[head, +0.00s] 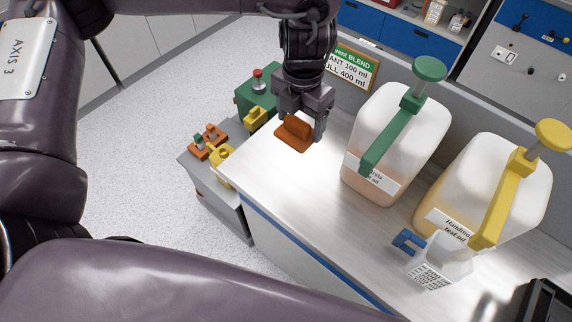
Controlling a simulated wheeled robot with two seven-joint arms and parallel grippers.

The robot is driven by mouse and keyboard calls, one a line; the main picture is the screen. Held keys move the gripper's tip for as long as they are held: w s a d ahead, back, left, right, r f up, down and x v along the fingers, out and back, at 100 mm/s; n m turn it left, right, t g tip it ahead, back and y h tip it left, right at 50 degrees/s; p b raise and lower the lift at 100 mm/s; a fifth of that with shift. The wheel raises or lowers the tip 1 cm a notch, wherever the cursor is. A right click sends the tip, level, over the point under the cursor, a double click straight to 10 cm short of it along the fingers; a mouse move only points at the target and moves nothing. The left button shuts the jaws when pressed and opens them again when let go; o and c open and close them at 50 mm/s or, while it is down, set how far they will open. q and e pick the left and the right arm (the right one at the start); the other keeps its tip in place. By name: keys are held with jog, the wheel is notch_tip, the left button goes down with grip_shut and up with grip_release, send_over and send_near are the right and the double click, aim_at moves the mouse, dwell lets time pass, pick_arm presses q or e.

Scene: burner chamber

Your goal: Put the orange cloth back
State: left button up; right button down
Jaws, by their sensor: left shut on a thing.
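The orange cloth (295,134) is a small folded piece at the far left end of the steel bench top (285,185). My left gripper (299,127) reaches down from above and is shut on the cloth. The cloth is at or just above the bench surface; I cannot tell whether it touches. The gripper hides part of the cloth's upper side. My right gripper is not in view.
Two large jugs with a green pump (427,70) and a yellow pump (553,135) stand right of the cloth. A sign (352,68) stands behind. The bench's near-left surface is clear.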

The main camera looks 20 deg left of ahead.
pick_arm(q)
notch_tip(320, 180, down, 18)
jog(key=p, duration=0.5)
jog(key=shift+f, duration=0.25)
jog(key=shift+f, duration=0.1)
jog(key=o, duration=0.9)
jog(key=shift+o, duration=0.2)
